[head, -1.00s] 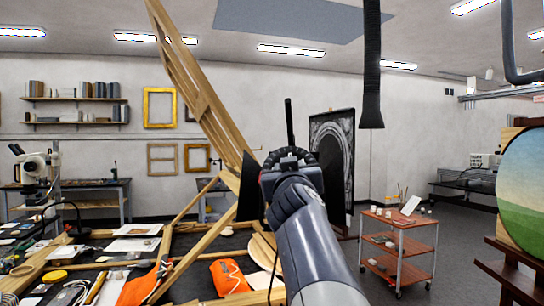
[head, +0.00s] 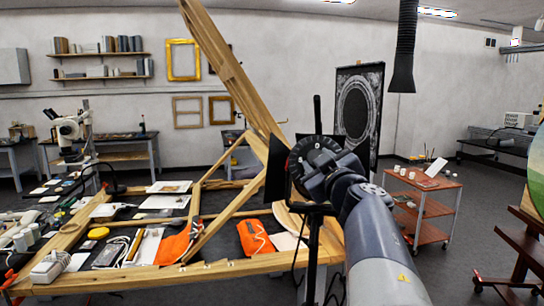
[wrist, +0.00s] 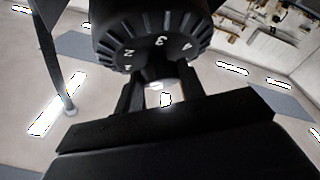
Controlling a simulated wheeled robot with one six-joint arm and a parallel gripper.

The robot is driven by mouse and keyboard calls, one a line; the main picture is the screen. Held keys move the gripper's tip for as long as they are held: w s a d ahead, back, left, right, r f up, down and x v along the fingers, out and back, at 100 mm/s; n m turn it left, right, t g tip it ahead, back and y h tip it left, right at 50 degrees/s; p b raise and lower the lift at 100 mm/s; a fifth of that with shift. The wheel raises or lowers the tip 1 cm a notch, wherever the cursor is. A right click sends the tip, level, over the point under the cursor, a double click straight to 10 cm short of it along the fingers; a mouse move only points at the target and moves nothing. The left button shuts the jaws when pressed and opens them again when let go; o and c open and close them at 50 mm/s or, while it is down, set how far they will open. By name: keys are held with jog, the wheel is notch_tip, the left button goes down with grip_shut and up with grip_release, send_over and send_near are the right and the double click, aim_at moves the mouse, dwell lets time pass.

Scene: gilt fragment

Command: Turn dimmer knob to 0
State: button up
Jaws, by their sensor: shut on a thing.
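The dimmer knob (head: 308,160) is a black round dial with white marks on the back of a black lamp with dark flaps (head: 277,168). In the wrist view the ribbed knob (wrist: 155,22) fills the top middle, with white figures 2, 3 and 4 showing. My gripper (head: 326,174) is at the knob in the head view and hides part of its right side. In the wrist view my gripper's two dark fingers (wrist: 162,88) reach up to the knob, shut on it. The exact finger contact is in shadow, and I cannot read any pointer.
The lamp's black stand (head: 314,255) rises in front of a wooden-framed worktable (head: 200,275) holding orange cloths, papers and tools. A leaning wooden beam (head: 235,70) is behind the lamp. A red trolley (head: 428,205) stands to the right, with clear floor around it.

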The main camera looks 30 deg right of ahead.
jog(key=n+y, duration=0.1)
jog(key=n, duration=0.1)
jog(key=n+g+y, duration=0.1)
jog(key=n+y, duration=0.2)
jog(key=n, duration=0.1)
jog(key=shift+d+r+n+g, duration=0.1)
jog(key=shift+d+n+g, duration=0.15)
jog(key=shift+n+g, duration=0.15)
jog(key=n+g+y, duration=0.1)
jog(key=n, duration=0.1)
jog(key=n+g+y, duration=0.1)
jog(key=n, duration=0.1)
jog(key=shift+r+n+g, duration=0.2)
jog(key=shift+n+g, duration=0.1)
jog(key=shift+n, duration=0.1)
jog(key=o, duration=1)
jog(key=b+v, duration=0.1)
jog(key=v, duration=0.9)
jog(key=shift+s+d+r, duration=0.2)
jog(key=shift+s+r, duration=0.1)
